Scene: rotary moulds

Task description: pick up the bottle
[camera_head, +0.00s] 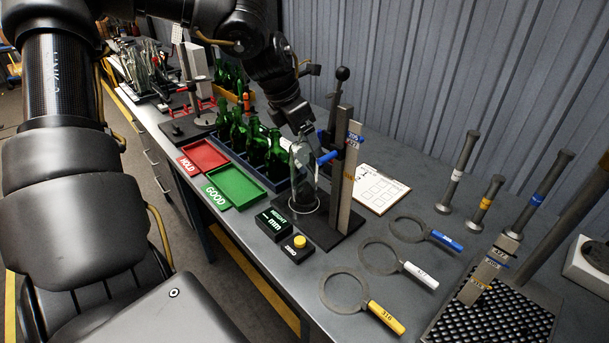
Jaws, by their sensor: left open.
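My left gripper (304,133) comes down from above at the bottle's top. It is open, and its fingers hide the bottle's neck. I cannot tell whether they touch the glass. Several more green bottles (257,145) stand in a dark crate to the left. My right gripper is not in view.
The gauge post (345,170) with a blue arm stands close right of the bottle. A red HOLD tray (203,156), a green GOOD tray (235,187) and a height display (273,223) lie nearby. Ring gauges (381,257) and a clipboard (378,188) lie to the right.

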